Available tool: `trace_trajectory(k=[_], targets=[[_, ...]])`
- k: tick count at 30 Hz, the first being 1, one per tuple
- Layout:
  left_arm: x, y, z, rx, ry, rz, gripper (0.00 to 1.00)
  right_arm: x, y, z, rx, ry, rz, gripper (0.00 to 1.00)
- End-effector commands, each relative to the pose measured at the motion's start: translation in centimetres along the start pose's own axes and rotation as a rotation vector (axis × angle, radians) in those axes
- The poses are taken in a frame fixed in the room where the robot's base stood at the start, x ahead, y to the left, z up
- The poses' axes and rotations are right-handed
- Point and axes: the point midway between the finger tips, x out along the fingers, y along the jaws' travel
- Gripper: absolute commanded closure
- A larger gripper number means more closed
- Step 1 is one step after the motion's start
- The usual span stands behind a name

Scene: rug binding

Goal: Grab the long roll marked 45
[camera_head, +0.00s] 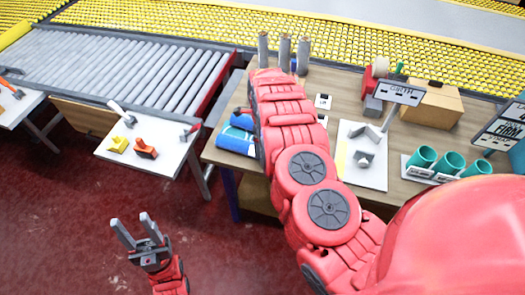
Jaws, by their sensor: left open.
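Three upright rolls stand side by side at the back of the wooden workbench: a left one (262,47), a middle one (284,52) and a right one (303,54). They are grey-brown, and I can read no 45 on any of them. The foot of the left roll is hidden behind my right arm, which crosses the bench and ends just in front of the rolls. My right gripper does not show. My left gripper (135,232) is open and empty over the red floor at the lower left, far from the rolls.
A white side table (150,140) with small tools and a roller conveyor (120,70) stand left. The floor (60,200) at lower left is clear.

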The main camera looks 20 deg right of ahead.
Motion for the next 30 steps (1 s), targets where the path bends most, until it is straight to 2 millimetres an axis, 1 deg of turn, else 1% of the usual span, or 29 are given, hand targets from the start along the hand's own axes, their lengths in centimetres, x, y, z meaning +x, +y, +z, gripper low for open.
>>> trace_trajectory(k=[7, 14, 15, 18, 23, 30], targets=[[0.7, 0.0, -0.1, 0.000, 0.000, 0.000, 0.50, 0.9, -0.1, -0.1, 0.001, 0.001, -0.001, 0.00], [2.0, -0.1, -0.3, 0.000, 0.000, 0.000, 0.50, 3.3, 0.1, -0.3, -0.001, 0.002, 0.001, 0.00], [1.6, -0.1, -0.3, 0.000, 0.000, 0.000, 0.50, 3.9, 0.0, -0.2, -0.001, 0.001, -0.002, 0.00], [1.4, -0.1, -0.2, 0.000, 0.000, 0.000, 0.50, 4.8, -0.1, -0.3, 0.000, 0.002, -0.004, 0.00], [1.4, -0.1, -0.2, 0.000, 0.000, 0.000, 0.50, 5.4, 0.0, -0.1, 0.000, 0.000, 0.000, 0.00], [1.4, -0.1, -0.2, 0.000, 0.000, 0.000, 0.50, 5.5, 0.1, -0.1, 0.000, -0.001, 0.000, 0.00]])
